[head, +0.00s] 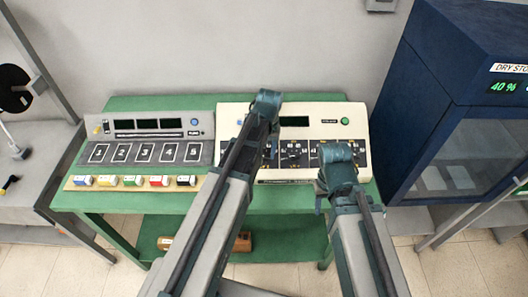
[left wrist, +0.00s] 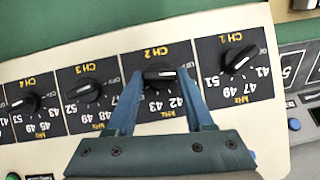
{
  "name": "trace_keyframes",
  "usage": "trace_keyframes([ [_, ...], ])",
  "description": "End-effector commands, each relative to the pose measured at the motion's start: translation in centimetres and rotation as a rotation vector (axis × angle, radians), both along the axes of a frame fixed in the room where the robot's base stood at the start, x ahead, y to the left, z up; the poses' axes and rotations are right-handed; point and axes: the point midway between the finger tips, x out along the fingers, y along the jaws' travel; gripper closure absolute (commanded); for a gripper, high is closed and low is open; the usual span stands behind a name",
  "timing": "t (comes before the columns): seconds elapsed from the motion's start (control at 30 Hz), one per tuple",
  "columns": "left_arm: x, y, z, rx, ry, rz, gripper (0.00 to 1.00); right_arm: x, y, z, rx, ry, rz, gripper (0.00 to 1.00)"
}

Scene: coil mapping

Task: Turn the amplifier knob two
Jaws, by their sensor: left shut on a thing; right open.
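The cream amplifier (head: 230,112) stands on the green bench, with a row of black knobs partly hidden by my arms. In the left wrist view its panel appears upside down, with the CH 2 knob (left wrist: 160,75) between the two fingers of my left gripper (left wrist: 161,82). The gripper is shut on this knob; the white pointer line points right in that view. The CH 1 knob (left wrist: 238,60), CH 3 knob (left wrist: 85,90) and CH 4 knob (left wrist: 22,102) are uncovered. My right gripper (head: 322,190) is open at the amplifier's front right; its fingertips are hard to make out.
A grey unit (head: 205,150) with numbered pads 1 to 5 stands left of the amplifier. Several small coloured blocks (head: 132,181) lie on a strip before it. A dark blue dry storage cabinet (head: 425,85) stands at right. The green bench (head: 130,103) has a lower shelf.

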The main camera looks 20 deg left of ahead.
Motion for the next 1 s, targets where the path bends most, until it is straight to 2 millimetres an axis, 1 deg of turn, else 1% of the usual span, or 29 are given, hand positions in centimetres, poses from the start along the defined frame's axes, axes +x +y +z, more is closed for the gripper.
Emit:
trace_keyframes([
  [0.37,-0.2,-0.6,-0.3,0.173,0.054,-0.314,1.0,0.0,0.0,-0.9,0.0,0.0,0.0,0.5],
  [0.7,-0.4,-1.0,-0.5,0.325,0.098,-0.59,1.0,0.0,0.0,-2.1,0.0,0.0,-0.001,0.5],
  [1.0,-0.5,-1.1,-0.6,0.437,0.129,-0.793,1.0,0.0,0.0,-3.1,0.0,0.0,-0.001,0.5],
])
